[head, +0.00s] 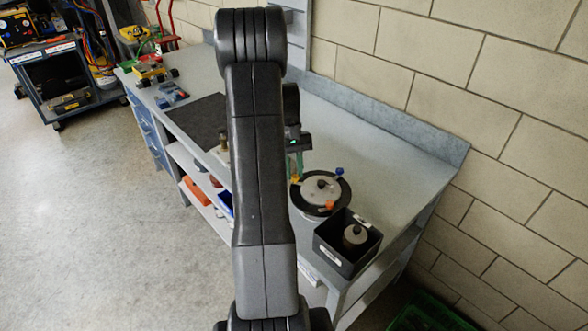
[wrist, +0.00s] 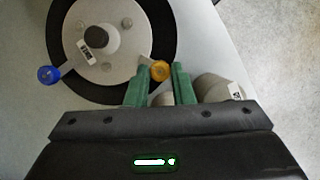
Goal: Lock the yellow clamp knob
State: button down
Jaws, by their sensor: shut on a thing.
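The yellow clamp knob (wrist: 160,70) sits at the rim of a round grey lid (wrist: 110,70) with a dark ring around it. My gripper (wrist: 160,82) has its green fingers on either side of the knob, shut on it. In the head view my arm hides most of my gripper (head: 298,162), and only a bit of the yellow knob (head: 295,180) shows. The lid (head: 313,191) also carries a blue knob (head: 339,171), an orange knob (head: 330,204) and a dark centre knob (head: 321,184). A small label lies near the centre knob in the wrist view.
A dark open box (head: 331,256) holding a capped cylinder (head: 354,238) stands at the bench's near end. A black mat (head: 196,121) and small tools lie farther back. A block wall (head: 430,90) runs along the right. Floor on the left is clear.

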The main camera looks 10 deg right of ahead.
jog(key=c, duration=1.3)
grip_release()
jog(key=shift+o, duration=0.2)
jog(key=b+v, duration=0.1)
jog(key=v, duration=1.2)
jog(key=shift+w+r, duration=0.2)
jog(key=shift+r, duration=0.2)
jog(key=shift+a, duration=0.1)
jog(key=p+x, duration=0.1)
jog(key=x, duration=1.3)
